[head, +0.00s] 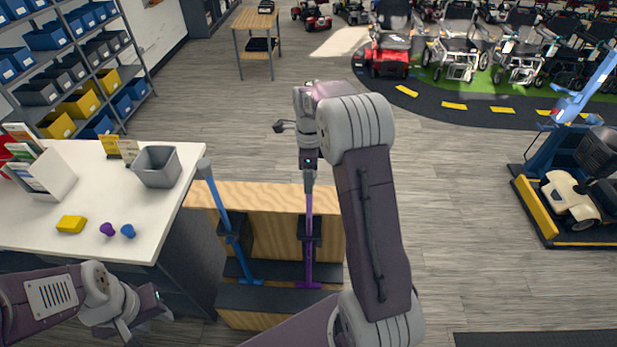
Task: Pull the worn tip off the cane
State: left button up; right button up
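A purple cane (309,220) stands upright in a wooden stand, its foot end up and its handle end at the bottom. My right gripper (309,181) is pointing down at the cane's top end. The tip there is mostly hidden, and I cannot tell whether the fingers are closed on it. A blue cane (219,205) stands to the left in the same stand, leaning slightly, with a grey tip (204,166) on top. My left gripper (148,322) is low at the left, in front of the white table, with its fingers apart and empty.
The wooden stand (270,196) adjoins the white table (60,235). On the table are a grey bin (157,168), a yellow block (71,224), a small purple piece (107,229), a small blue piece (128,231) and a leaflet holder (48,178). Open floor lies to the right.

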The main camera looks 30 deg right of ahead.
dwell(0.4)
grip_shut()
jog(key=shift+r+p, duration=3)
jog(key=shift+p, duration=0.1)
notch_tip(320, 180, up, 3)
jog(key=p, duration=0.2)
jog(key=shift+p, duration=0.3)
notch_tip(320, 180, up, 2)
jog(key=shift+r, duration=0.1)
